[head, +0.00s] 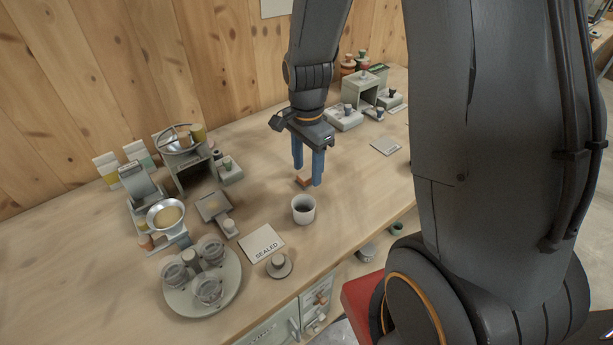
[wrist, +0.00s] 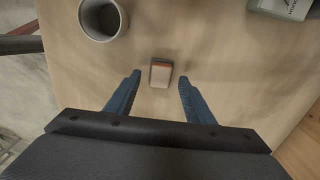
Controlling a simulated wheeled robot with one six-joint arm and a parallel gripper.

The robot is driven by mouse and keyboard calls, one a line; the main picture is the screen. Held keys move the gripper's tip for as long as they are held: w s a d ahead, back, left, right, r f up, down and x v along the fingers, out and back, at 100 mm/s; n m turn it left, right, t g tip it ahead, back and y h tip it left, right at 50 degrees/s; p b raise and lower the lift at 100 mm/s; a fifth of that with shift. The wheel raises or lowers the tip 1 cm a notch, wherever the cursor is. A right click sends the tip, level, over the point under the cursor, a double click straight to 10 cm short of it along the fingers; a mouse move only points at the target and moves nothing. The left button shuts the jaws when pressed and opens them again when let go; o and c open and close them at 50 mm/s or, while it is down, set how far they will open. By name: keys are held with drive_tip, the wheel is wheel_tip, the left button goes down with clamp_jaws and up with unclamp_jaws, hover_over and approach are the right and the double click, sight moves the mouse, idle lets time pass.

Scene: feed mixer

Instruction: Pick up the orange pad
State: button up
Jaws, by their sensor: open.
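The orange pad (head: 304,181) is a small block on the wooden bench, partly hidden by a finger in the head view. In the wrist view the pad (wrist: 160,74) shows a pale top with an orange edge. My gripper (head: 307,176) points down over it with two blue fingers. In the wrist view my gripper (wrist: 159,80) is open, with one fingertip on each side of the pad and a gap on both sides. Nothing is held. I cannot tell the exact height of the fingertips above the bench.
A white cup (head: 303,209) with dark contents stands close to the pad, also in the wrist view (wrist: 102,20). A SEALED card (head: 262,243), a round tray (head: 201,307) of glass jars and a metal mixer bowl (head: 166,213) lie left. Grey fixtures (head: 343,118) stand behind.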

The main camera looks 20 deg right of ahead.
sight(307, 174)
drive_tip(key=shift+f, duration=0.55)
drive_tip(key=c, duration=1.1)
drive_tip(key=shift+r, duration=0.15)
wheel_tip(307, 174, up, 10)
drive_tip(key=shift+f+b, duration=0.1)
drive_tip(key=shift+b, duration=0.75)
